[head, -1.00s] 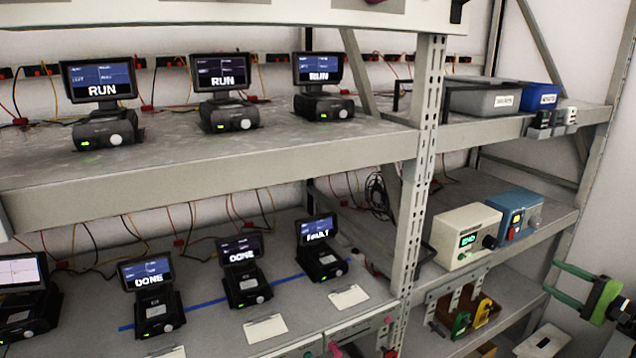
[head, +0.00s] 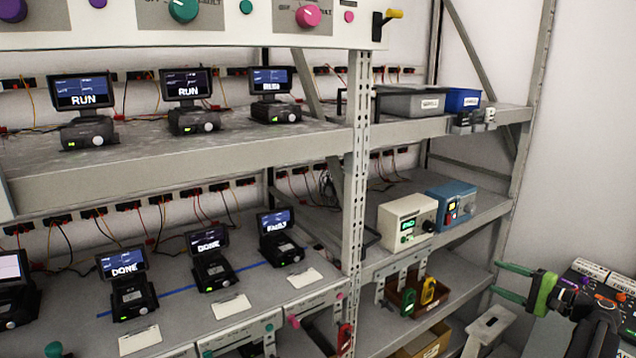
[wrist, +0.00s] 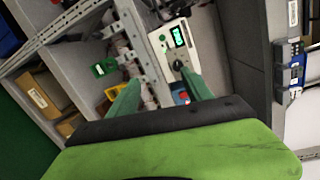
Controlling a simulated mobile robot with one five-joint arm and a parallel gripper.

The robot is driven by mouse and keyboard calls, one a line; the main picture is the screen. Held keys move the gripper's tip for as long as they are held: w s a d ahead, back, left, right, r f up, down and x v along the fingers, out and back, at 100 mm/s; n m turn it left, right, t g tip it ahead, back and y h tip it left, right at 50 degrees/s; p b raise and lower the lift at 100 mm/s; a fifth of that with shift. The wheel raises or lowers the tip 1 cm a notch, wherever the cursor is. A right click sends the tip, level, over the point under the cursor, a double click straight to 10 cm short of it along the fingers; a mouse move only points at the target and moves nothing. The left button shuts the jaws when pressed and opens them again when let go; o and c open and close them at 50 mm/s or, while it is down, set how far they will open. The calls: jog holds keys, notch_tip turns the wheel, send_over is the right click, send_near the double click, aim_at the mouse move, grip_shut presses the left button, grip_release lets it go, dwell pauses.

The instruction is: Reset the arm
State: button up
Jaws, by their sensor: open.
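My gripper (head: 510,281) is at the lower right of the head view, its two green fingers apart and nothing between them. It hangs in free air to the right of the racks, apart from any shelf. In the wrist view my gripper (wrist: 158,88) shows open, its fingers pointing toward the shelf with the cream box (wrist: 178,45). That cream box (head: 408,224) with a green display and a blue box (head: 452,203) stand on the right rack's middle shelf.
Left shelves hold devices with screens reading RUN (head: 84,100), DONE (head: 124,265) and a fault. Grey (head: 410,100) and blue (head: 462,99) bins sit on the upper right shelf. Green (head: 408,301) and yellow (head: 428,290) clips sit below. The rack's upright (head: 517,170) stands near my gripper.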

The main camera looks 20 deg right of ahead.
jog(key=w+a+f+n+g+y, duration=0.1)
jog(key=w+a+f+n+g, duration=0.2)
jog(key=a, duration=0.7)
jog(key=w+a+f+n+g, duration=0.1)
jog(key=w+a+f+g, duration=0.3)
jog(key=a, duration=0.5)
jog(key=w+a+f+n+g+y, duration=0.15)
jog(key=w+a+f, duration=0.35)
jog(key=a, duration=0.5)
jog(key=s+a+f+n+g+h, duration=0.2)
jog(key=a+f+n, duration=0.1)
jog(key=a, duration=0.6)
jog(key=s+a+f+n+g+h, duration=0.2)
jog(key=a+f+n+g+h, duration=0.1)
jog(key=a, duration=0.6)
jog(key=s+a+f+n+g+h, duration=0.2)
jog(key=a+f+n+h, duration=0.1)
jog(key=a, duration=0.7)
jog(key=shift+f+n, duration=0.2)
jog(key=shift+n, duration=0.65)
jog(key=shift+s, duration=0.1)
